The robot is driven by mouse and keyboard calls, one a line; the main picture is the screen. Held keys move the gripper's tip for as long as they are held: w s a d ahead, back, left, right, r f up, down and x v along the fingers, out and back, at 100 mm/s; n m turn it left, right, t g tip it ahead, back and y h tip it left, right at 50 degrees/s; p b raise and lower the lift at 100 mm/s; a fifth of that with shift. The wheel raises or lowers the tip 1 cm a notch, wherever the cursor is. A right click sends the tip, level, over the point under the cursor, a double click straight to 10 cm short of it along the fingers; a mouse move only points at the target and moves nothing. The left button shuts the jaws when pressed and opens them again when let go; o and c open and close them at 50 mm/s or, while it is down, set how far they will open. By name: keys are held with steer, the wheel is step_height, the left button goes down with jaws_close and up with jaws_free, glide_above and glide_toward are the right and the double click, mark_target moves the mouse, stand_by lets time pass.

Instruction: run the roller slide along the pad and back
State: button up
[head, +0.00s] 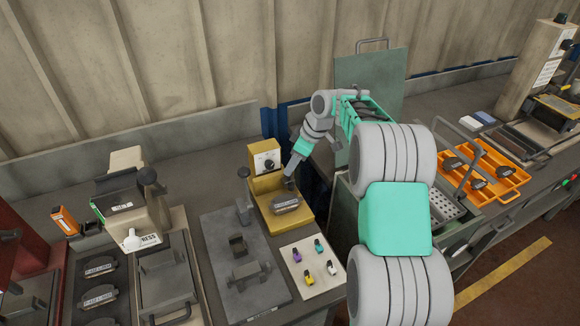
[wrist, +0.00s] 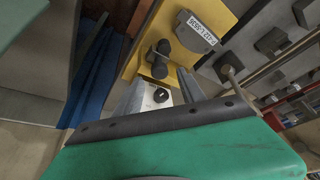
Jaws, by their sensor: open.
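The yellow fixture (head: 258,158) stands mid-bench, with a dial (head: 265,161) on its upright block. A brake shoe with a dark grey pad (head: 286,204) lies on its base, and its label shows in the wrist view (wrist: 196,32). The dark roller slide (wrist: 157,60) sits beside the shoe, between it and the dial. My gripper (head: 289,184) is low over the fixture at the slide. In the wrist view my gripper (wrist: 160,82) is open, its two grey fingers reaching toward the slide from either side. I cannot tell whether they touch it.
A grey plate (head: 242,265) with dark blocks and a white tray (head: 312,269) of coloured pieces lie in front. An orange tray (head: 485,170) holds more shoes at right. A green panel (head: 370,82) stands behind my arm.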

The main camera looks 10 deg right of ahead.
mark_target(290, 181)
steer(key=shift+x, duration=1.55)
steer(key=shift+c, duration=0.4)
jaws_close()
steer(key=shift+r, duration=0.1)
